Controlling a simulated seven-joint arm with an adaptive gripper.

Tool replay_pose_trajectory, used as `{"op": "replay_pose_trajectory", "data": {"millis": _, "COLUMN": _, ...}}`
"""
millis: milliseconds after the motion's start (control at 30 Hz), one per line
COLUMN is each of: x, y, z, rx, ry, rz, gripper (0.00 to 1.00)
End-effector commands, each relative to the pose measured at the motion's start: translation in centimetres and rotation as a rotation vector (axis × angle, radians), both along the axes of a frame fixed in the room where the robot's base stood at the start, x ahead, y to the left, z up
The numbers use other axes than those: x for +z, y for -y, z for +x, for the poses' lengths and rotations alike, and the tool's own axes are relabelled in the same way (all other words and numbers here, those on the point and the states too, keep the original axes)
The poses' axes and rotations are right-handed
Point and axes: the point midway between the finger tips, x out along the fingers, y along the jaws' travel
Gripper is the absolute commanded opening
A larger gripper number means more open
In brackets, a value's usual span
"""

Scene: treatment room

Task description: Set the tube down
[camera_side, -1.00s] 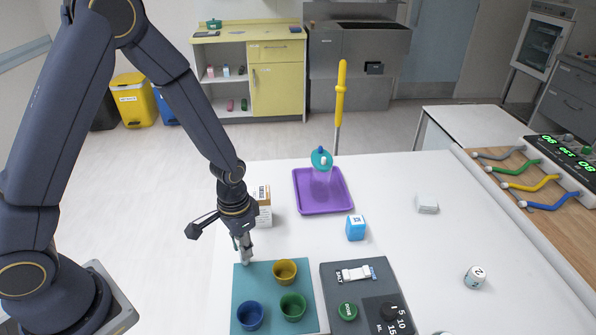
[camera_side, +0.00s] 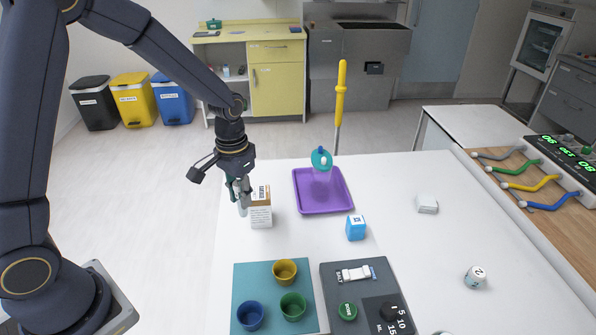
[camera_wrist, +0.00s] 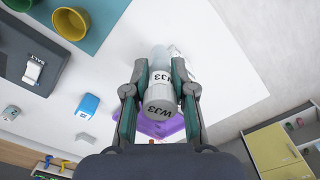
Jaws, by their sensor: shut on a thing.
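The tube (camera_wrist: 161,76) has a grey cap and a white label, both marked WJ3. In the wrist view it sits between the two fingers of my gripper (camera_wrist: 160,84), cap towards the camera. In the side view my gripper (camera_side: 240,186) is shut on the tube (camera_side: 242,207), which hangs about upright near the table's left edge. It is just left of a white and brown box (camera_side: 261,210). I cannot tell if the tube touches the box or the table.
A purple tray (camera_side: 338,206) holds a clear container with a teal top (camera_side: 321,158). A teal mat (camera_side: 247,283) carries blue, yellow and green cups. A dark panel (camera_side: 331,284) and a blue box (camera_side: 356,228) are to its right. The white table (camera_side: 415,250) is bare between these things.

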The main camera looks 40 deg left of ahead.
Motion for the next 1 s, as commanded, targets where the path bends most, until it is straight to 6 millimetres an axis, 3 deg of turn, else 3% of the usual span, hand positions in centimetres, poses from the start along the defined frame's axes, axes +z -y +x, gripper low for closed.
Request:
{"op": "replay_pose_trajectory", "data": {"millis": 67, "x": -0.2, "y": 0.0, "z": -0.1, "rx": 0.024, "ry": 0.004, "rz": 0.001, "gripper": 0.04}}
{"op": "replay_pose_trajectory", "data": {"millis": 167, "x": -0.6, "y": 1.6, "z": -0.8, "rx": 0.021, "ry": 0.005, "rz": 0.001, "gripper": 0.04}}
{"op": "replay_pose_trajectory", "data": {"millis": 500, "x": -1.3, "y": 11.9, "z": -5.4, "rx": -0.217, "ry": 0.0, "rz": 0.002, "gripper": 0.04}}
{"op": "replay_pose_trajectory", "data": {"millis": 600, "x": -1.3, "y": 13.9, "z": -6.6, "rx": -0.285, "ry": -0.002, "rz": 0.002, "gripper": 0.04}}
{"op": "replay_pose_trajectory", "data": {"millis": 733, "x": -2.5, "y": 15.0, "z": -7.2, "rx": -0.323, "ry": -0.005, "rz": 0.003, "gripper": 0.04}}
{"op": "replay_pose_trajectory", "data": {"millis": 1000, "x": -6.3, "y": 15.0, "z": -7.2, "rx": -0.324, "ry": -0.005, "rz": 0.003, "gripper": 0.04}}
